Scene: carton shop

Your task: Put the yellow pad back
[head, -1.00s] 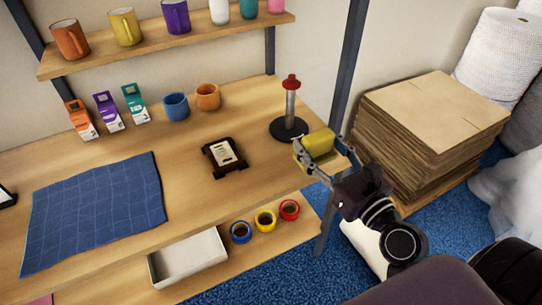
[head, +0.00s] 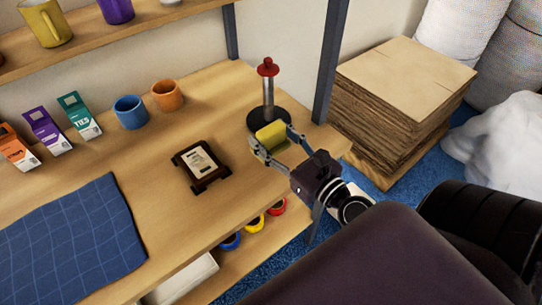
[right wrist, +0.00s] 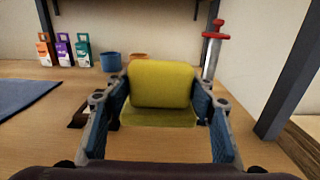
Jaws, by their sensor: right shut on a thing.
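The yellow pad (head: 270,135) is held between the fingers of my right gripper (head: 272,143), above the right part of the wooden table (head: 225,110). In the right wrist view the yellow pad (right wrist: 160,84) fills the space between the two blue-lined fingers (right wrist: 160,112); a flatter olive-yellow part shows below its rounded upper part. In the head view the pad appears just in front of the black base of a metal post; I cannot tell the gap. My left gripper is out of view.
The red-topped post (head: 268,95) stands close behind the pad. A black stand with a pale label (head: 201,165) lies to the left. Blue (head: 130,112) and orange (head: 167,95) mugs and several cartons stand farther back. A blue cloth (head: 75,240) covers the left side.

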